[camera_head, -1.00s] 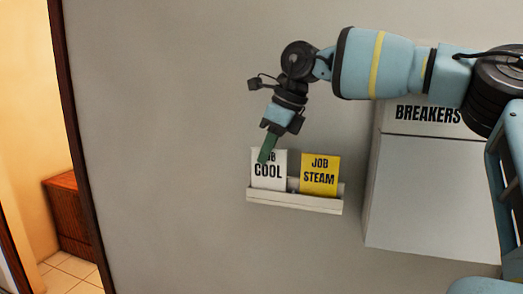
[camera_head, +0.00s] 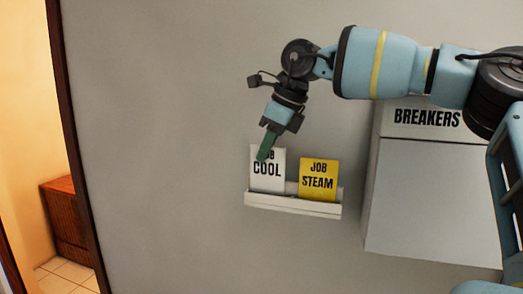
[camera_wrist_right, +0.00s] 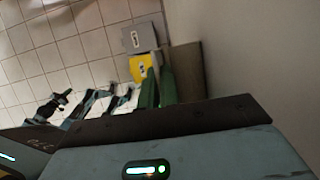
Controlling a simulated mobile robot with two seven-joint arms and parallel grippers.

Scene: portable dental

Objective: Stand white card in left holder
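The white card (camera_head: 268,181), with "COOL" readable, stands upright at the left part of the cream wall holder (camera_head: 292,206). Its lower edge is at the holder's front lip, and I cannot tell whether it is clear of it. My right gripper (camera_head: 264,154) reaches down from above, its green finger over the card's top left, hiding part of the upper word. It appears shut on the card. The green fingers show in the right wrist view (camera_wrist_right: 159,88), close together. The yellow "JOB STEAM" card (camera_head: 319,179) stands in the holder's right part. My left gripper is not in view.
A grey box marked BREAKERS (camera_head: 430,190) is on the wall right of the holder. A doorway with a wooden cabinet (camera_head: 65,222) is at the far left. The wall between doorway and holder is bare. The right wrist view shows a tiled floor (camera_wrist_right: 60,60).

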